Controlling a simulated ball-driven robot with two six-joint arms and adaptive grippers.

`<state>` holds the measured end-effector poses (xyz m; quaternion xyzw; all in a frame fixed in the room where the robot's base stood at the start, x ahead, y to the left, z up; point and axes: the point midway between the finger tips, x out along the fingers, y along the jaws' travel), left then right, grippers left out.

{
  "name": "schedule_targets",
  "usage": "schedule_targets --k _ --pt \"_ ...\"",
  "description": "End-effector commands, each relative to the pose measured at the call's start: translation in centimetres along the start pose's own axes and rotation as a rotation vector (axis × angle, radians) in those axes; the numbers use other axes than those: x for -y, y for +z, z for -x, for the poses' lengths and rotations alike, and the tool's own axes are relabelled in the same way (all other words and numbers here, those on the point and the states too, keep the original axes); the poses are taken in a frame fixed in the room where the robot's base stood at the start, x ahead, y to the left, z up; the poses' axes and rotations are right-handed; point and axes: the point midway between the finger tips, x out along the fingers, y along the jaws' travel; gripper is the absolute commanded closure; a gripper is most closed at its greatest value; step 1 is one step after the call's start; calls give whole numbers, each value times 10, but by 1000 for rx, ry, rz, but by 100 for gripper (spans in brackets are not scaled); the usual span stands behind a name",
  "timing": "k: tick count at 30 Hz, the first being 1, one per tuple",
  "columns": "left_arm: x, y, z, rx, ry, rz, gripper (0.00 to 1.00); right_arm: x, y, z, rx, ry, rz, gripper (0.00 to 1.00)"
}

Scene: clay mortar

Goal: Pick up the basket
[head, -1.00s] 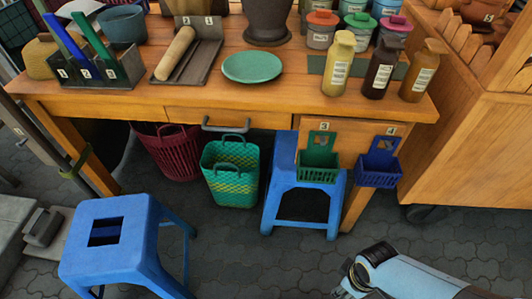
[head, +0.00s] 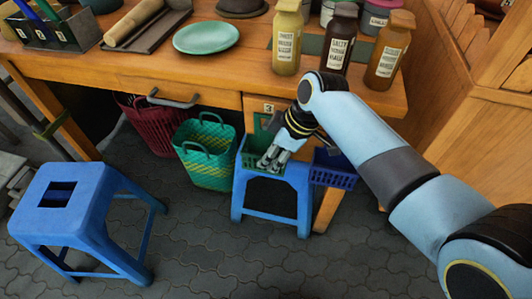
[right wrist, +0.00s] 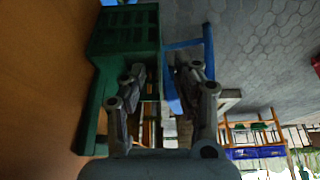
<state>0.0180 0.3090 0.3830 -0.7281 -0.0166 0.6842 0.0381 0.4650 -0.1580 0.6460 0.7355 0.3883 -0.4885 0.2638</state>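A small green basket (head: 247,160) hangs at the front of the workbench under a tag marked 3. My right gripper (head: 270,160) is at this basket and its arm covers part of it. In the right wrist view, the green basket (right wrist: 125,32) lies beyond the fingers at upper left. The fingers of my right gripper (right wrist: 166,85) are apart, and I see nothing clasped between them. A blue hanging basket (head: 327,172) is to the right, partly behind my arm. A green woven basket (head: 207,167) and a dark red basket (head: 155,135) stand under the bench. My left gripper is out of view.
A blue stool (head: 270,192) stands right below the hanging green basket. Another blue stool (head: 62,200) stands at left. Bottles (head: 288,42) and a green plate (head: 206,37) are on the workbench (head: 220,70) above. The paved floor (head: 200,245) in front is clear.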

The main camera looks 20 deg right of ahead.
Motion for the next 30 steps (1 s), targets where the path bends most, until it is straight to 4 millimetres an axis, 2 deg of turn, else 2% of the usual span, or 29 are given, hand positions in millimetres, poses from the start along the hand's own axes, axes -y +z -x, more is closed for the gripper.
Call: schedule_targets --k 1,6,15,22,30 --pt "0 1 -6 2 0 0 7 1 -2 -12 0 -3 -1 69" --pt "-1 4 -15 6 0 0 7 0 -4 -36 2 -3 -1 69" --pt "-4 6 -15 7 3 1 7 0 -5 -39 1 0 -1 69" --pt "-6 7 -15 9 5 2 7 0 -4 -39 1 0 -1 99" --pt "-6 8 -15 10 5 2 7 0 -4 -39 1 0 -1 100"
